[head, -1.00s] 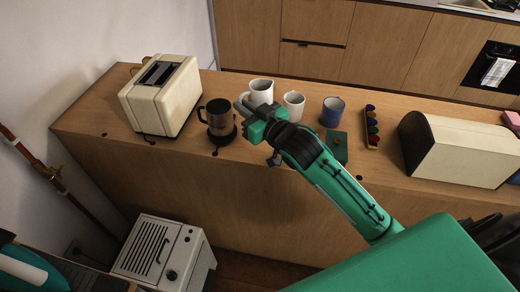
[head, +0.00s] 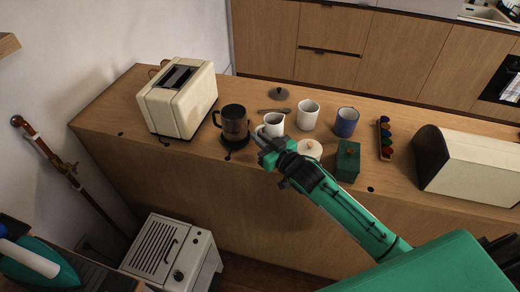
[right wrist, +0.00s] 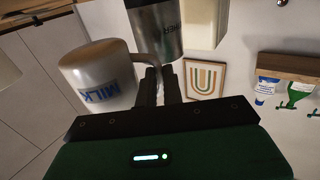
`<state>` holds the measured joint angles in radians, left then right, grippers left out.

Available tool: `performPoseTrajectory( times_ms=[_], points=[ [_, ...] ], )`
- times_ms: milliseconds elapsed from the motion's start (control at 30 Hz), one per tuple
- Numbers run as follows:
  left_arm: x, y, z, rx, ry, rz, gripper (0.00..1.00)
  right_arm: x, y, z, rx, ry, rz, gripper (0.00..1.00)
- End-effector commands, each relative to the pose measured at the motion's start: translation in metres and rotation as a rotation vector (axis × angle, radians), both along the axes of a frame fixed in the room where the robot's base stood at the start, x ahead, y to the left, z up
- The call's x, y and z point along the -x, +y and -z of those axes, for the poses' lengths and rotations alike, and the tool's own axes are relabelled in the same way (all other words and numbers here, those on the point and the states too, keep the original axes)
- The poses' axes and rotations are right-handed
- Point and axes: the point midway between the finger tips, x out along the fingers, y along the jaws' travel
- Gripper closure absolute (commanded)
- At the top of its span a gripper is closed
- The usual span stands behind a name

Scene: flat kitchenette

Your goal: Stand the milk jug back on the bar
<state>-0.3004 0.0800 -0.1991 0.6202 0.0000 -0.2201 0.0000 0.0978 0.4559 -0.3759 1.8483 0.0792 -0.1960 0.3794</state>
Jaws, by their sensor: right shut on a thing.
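In the right wrist view the jug (right wrist: 88,75) shows blue MILK lettering. Its handle is between the two dark fingers of my right gripper (right wrist: 158,82), which are shut on it. I cannot tell whether the jug's base touches the bar. My left gripper is not in view.
A grey lid (head: 279,94) lies behind. The toaster (head: 178,98) is left, the bread bin (head: 468,168) right.

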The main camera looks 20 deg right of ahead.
Motion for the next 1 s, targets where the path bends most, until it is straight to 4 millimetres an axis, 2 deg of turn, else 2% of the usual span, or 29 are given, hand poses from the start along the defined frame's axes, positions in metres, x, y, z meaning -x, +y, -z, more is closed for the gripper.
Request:
performPoseTrajectory(
  times_ms=[500, 933, 967, 1000],
  points=[
    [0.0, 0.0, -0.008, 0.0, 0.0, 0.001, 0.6, 0.0, 0.0, 0.056, 0.001, -0.002, 0.0, 1.0],
    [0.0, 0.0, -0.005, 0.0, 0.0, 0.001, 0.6, 0.0, 0.0, 0.063, 0.001, -0.004, -0.001, 1.0],
    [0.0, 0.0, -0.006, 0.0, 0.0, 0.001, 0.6, 0.0, 0.0, 0.063, 0.001, -0.001, 0.0, 0.88],
    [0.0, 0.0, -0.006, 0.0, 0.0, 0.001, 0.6, 0.0, 0.0, 0.063, 0.001, -0.001, 0.0, 0.8]
  ],
)
